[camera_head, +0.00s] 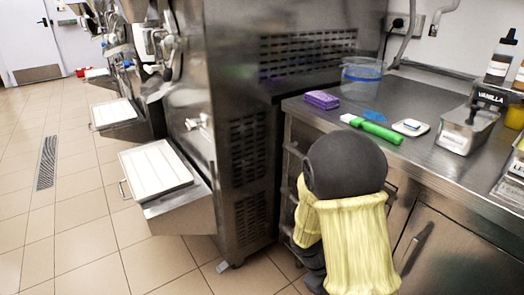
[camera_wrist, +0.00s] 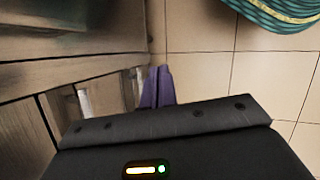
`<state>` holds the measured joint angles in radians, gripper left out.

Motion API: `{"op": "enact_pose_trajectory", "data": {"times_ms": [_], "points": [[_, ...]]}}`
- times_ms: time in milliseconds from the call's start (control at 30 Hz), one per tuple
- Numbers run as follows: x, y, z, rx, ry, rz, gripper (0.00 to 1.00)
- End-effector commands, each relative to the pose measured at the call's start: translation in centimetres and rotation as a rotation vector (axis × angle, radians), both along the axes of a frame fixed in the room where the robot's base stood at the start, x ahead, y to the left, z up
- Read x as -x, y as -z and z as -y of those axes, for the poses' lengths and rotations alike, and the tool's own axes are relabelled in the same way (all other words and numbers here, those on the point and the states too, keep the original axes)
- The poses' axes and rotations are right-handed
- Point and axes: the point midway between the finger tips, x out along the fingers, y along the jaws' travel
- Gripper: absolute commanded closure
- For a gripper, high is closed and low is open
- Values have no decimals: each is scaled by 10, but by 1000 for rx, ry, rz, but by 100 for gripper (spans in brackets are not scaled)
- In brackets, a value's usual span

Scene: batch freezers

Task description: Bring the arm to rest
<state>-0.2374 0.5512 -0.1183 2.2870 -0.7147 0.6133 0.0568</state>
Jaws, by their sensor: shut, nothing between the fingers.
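My arm (camera_head: 350,235), with a dark rounded joint and a yellow ribbed sleeve, is folded low in front of the steel counter in the head view. Its far end is hidden there, so my gripper does not show in that view. In the wrist view my gripper (camera_wrist: 158,72) shows as two purple fingers pressed together, empty, beyond its black housing. The fingers point along the cabinet fronts (camera_wrist: 80,55), over the tiled floor (camera_wrist: 195,75). I cannot tell the exact gap to the cabinet.
The counter (camera_head: 450,160) bears a purple sponge (camera_head: 322,99), a green-handled spatula (camera_head: 375,129), a clear tub (camera_head: 361,78) and a vanilla container (camera_head: 468,128). A steel batch freezer (camera_head: 230,60) with a white-topped shelf (camera_head: 156,165) stands left. Open tiled floor (camera_head: 75,225) lies further left.

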Motion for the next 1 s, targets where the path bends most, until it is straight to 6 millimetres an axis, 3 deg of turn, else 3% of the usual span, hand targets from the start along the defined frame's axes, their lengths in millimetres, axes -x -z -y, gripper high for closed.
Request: {"op": "enact_pose_trajectory", "data": {"times_ms": [200,500,767,1000], "points": [[24,-47,-18,-203,260,171,100],[43,-94,-35,-397,530,377,100],[53,-123,-41,-497,676,507,100],[52,-161,-42,-492,668,497,100]]}}
